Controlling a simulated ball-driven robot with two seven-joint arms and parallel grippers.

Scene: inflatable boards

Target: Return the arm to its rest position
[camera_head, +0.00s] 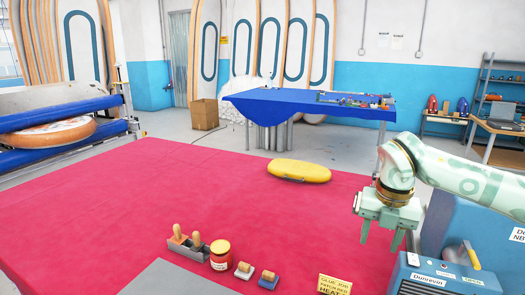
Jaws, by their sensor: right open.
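My right gripper (382,240) hangs at the right side of the red-covered table (130,200), fingers pointing down. Its two green fingers are apart with nothing between them. My right arm comes in from the right edge of the picture. The gripper appears to be above the table's right part, behind the yellow sign (334,285) and left of the blue machine (445,278). My left gripper is not in view.
A yellow oval object (299,170) lies on the red cover. A grey plate (175,281) lies at the front edge. The table's left half is clear.

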